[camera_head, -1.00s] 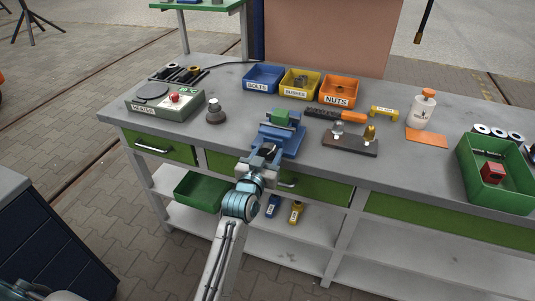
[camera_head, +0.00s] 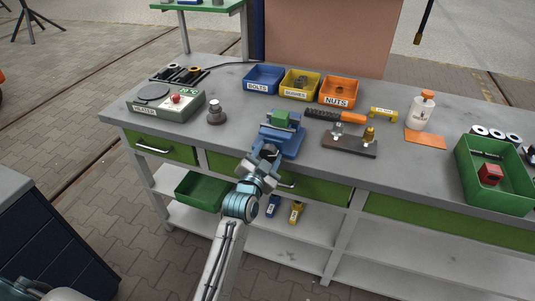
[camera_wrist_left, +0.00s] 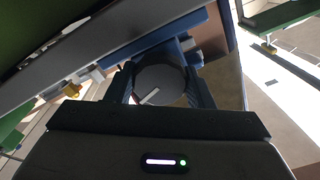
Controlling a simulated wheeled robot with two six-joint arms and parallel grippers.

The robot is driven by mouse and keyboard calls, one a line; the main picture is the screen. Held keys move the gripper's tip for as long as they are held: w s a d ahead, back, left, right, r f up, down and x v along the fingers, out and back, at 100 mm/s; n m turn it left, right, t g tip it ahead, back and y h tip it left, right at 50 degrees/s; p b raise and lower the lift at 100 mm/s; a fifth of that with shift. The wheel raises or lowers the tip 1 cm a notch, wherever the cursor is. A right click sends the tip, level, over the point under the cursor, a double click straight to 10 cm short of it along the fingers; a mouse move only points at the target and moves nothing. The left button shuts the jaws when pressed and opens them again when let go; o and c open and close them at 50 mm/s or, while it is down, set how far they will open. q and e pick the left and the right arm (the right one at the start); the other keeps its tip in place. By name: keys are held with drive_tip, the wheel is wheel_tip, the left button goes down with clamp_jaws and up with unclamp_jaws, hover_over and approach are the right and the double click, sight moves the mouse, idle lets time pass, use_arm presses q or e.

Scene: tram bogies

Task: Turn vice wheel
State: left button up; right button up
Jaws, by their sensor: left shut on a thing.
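The blue vice (camera_head: 285,134) stands at the front edge of the workbench, with a green block (camera_head: 281,118) in its jaws. My left gripper (camera_head: 268,156) is at the front of the vice, in front of the bench edge, and is turned at a slant. In the left wrist view a round grey vice wheel (camera_wrist_left: 160,79) with a pale mark sits between the two dark fingers, which are shut on it. The blue vice body also shows there beyond the wheel (camera_wrist_left: 172,50). In the head view the wheel is mostly hidden by my gripper. My right gripper is not in view.
The workbench (camera_head: 232,140) holds a heater (camera_head: 166,104) at left, blue, yellow and orange bins (camera_head: 338,92) at the back, a brown plate with fittings (camera_head: 350,146) right of the vice, and a green tray (camera_head: 497,200) at far right. Green drawers (camera_head: 318,190) lie below the edge.

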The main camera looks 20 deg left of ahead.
use_arm(q)
drive_tip(key=m, duration=0.5)
drive_tip(key=shift+m, duration=0.3)
drive_tip(key=m, duration=1.2)
drive_tip(key=shift+m+b, duration=0.3)
drive_tip(key=shift+b, duration=0.05)
drive_tip(key=shift+r+m, duration=0.1)
drive_tip(key=shift+m, duration=2.5)
drive_tip(key=o, duration=1)
